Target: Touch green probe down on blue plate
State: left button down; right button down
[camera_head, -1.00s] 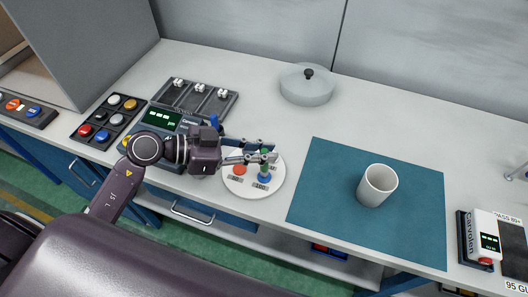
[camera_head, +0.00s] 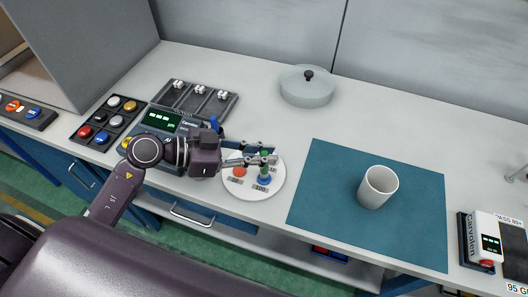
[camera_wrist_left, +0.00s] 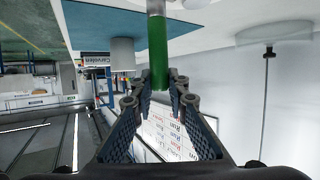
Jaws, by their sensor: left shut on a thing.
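My left gripper (camera_head: 273,155) is shut on the green probe (camera_head: 264,158), which stands roughly upright between its fingers. In the left wrist view the green probe (camera_wrist_left: 157,52) rises from between the fingertips of the same gripper (camera_wrist_left: 156,92). The blue plate (camera_head: 265,180) is a small disc on a round white base (camera_head: 236,188). The probe's lower end is right at or just above the blue plate; I cannot tell whether they touch. A red-orange disc (camera_head: 239,171) lies to the left on the same base. My right gripper is not in view.
A teal mat (camera_head: 320,185) with a white cup (camera_head: 378,187) lies to the right. A lidded pot (camera_head: 306,88) stands behind. A dark tray (camera_head: 175,98), a display unit (camera_head: 163,119) and a button panel (camera_head: 104,121) are at the left. Bench between pot and mat is clear.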

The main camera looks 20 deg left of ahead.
pick_arm(q)
jog(key=shift+f, duration=0.45)
dwell(0.3)
dwell(0.4)
notch_tip(320, 180, up, 7)
jog(key=p, duration=1)
